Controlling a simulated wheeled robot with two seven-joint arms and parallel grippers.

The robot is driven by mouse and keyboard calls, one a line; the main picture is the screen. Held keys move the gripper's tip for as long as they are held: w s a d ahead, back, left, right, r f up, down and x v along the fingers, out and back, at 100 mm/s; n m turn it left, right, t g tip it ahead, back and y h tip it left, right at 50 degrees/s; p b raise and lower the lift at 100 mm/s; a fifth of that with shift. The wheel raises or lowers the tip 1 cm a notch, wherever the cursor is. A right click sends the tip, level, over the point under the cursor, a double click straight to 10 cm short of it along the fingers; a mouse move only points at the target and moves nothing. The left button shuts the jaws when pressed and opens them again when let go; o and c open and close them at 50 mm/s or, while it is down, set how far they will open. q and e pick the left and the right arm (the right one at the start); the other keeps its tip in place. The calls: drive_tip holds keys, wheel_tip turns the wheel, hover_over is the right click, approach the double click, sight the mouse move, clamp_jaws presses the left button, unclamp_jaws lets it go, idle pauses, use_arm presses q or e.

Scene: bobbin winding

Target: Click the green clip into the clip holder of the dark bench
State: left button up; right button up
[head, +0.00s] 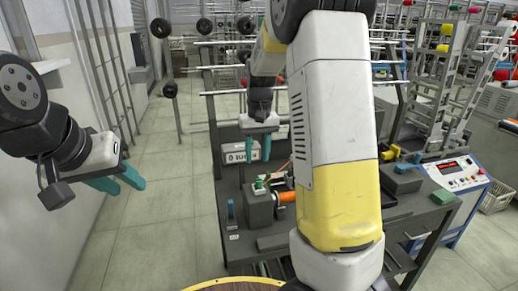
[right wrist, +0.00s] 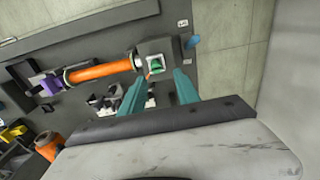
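The dark bench (head: 232,247) is in the middle of the head view, partly hidden by my right arm. A small green piece (head: 261,184), which looks like the green clip, sits on a grey block at the bench's left end. In the right wrist view, the green piece (right wrist: 154,66) lies in a white square frame on that block (right wrist: 157,50). I cannot tell which part is the clip holder. My right gripper (head: 259,151) is open and empty, above the bench; its fingers (right wrist: 159,80) point toward the block. My left gripper (head: 128,187) is open and empty, left of the bench over the floor.
An orange roller (right wrist: 100,72) runs from the block to a purple part (right wrist: 50,84). A blue piece (head: 231,209) stands near the bench's left edge. Racks fill the background. The floor left of the bench is clear.

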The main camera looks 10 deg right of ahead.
sight(259, 180)
drive_tip(key=shift+w+d+f, duration=0.4)
drive_tip(key=shift+w+f, duration=0.25)
drive_tip(key=shift+f, duration=4.45)
clamp_jaws()
drive_tip(key=shift+r, duration=2.3)
